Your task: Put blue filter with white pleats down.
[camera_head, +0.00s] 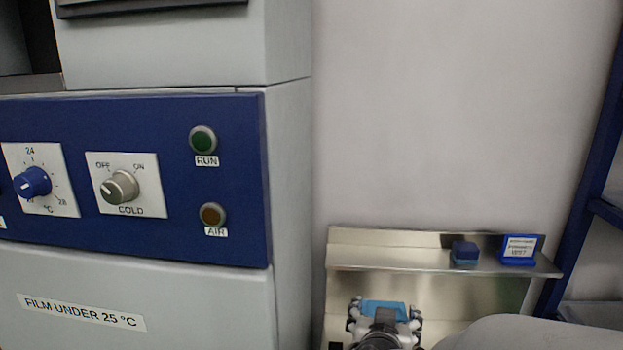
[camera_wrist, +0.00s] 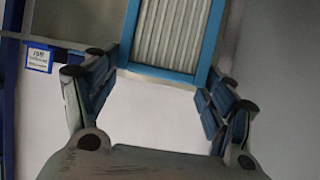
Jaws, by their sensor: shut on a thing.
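The blue filter with white pleats (camera_wrist: 172,32) is at the top middle of the wrist view, its blue frame around white pleats. My gripper (camera_wrist: 160,78) has its fingers on either side of the filter's blue frame and is shut on it. In the head view, my gripper (camera_head: 384,322) is at the bottom right of centre, with the blue filter (camera_head: 383,306) between its fingers. The filter is in front of a steel surface; whether it touches anything is hidden. Its far end is cut off in the wrist view.
A steel shelf (camera_head: 400,258) on the right bears a small dark blue block (camera_head: 465,252) and a blue-framed sign (camera_head: 519,249). The grey machine with a blue control panel (camera_head: 240,180) stands at left. A blue rack post (camera_head: 590,170) is at far right.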

